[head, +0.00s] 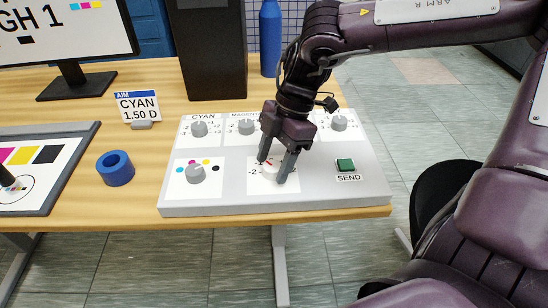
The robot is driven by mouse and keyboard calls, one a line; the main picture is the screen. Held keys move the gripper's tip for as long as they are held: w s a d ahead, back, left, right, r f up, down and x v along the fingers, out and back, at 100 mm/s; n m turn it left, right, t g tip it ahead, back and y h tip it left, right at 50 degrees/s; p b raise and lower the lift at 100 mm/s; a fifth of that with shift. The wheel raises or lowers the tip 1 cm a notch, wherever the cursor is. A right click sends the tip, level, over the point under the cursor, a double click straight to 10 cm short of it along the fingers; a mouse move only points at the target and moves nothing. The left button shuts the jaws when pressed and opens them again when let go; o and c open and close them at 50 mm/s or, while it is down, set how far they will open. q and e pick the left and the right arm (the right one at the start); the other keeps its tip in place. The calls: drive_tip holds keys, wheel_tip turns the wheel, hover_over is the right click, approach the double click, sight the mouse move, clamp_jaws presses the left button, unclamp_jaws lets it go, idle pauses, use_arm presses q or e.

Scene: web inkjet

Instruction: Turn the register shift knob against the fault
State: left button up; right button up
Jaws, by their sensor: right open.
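The grey control console (230,207) lies on the wooden desk. My left gripper is not in view.
Other console controls are the CYAN knob (199,129), MAGENTA knob (246,127), right-hand top knob (339,124), colour selector knob (195,174) and green SEND button (346,165). A card (138,106) reads "AIM CYAN 1.50 D". A blue ring (115,169) and blue bottle (270,38) stand nearby.

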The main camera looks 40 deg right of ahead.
drive_tip(key=v, duration=0.7)
drive_tip(key=shift+d+r, duration=0.2)
drive_tip(key=shift+r, duration=0.2)
